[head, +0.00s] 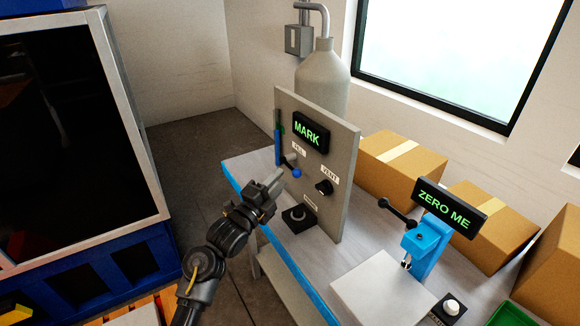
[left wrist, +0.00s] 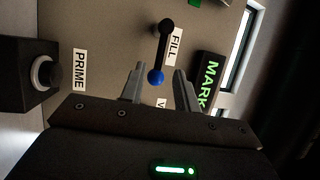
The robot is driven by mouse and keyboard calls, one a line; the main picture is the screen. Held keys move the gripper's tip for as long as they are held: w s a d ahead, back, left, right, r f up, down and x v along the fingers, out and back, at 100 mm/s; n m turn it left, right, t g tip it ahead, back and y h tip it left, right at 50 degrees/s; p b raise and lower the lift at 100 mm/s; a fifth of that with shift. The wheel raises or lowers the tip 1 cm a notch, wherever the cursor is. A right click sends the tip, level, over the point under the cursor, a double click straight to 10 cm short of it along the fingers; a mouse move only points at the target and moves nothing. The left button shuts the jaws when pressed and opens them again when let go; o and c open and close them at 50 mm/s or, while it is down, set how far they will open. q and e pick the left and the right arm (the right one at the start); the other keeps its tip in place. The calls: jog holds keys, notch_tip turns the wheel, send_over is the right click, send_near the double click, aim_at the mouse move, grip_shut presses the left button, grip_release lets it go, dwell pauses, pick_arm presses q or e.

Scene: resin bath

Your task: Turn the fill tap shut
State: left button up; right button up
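My left gripper (head: 278,178) is just left of the ball, pointing at the panel. In the left wrist view its two fingers (left wrist: 158,86) are apart, with the ball appearing between their tips. Contact cannot be told. My right gripper is not in view.
A VENT knob (head: 324,187) and a PRIME button (head: 296,214) sit close by. A MARK display (head: 311,132) and a blue-filled sight tube (head: 277,148) are on the panel. A blue press-like stand (head: 427,246) and cardboard boxes (head: 402,165) stand to the right.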

aim_at(290, 166)
pick_arm(q)
jog(key=p+x, duration=0.1)
jog(key=x, duration=0.5)
jog(key=shift+w+d, duration=0.15)
jog(key=shift+w, duration=0.1)
grip_shut()
jog(key=shift+f, duration=0.1)
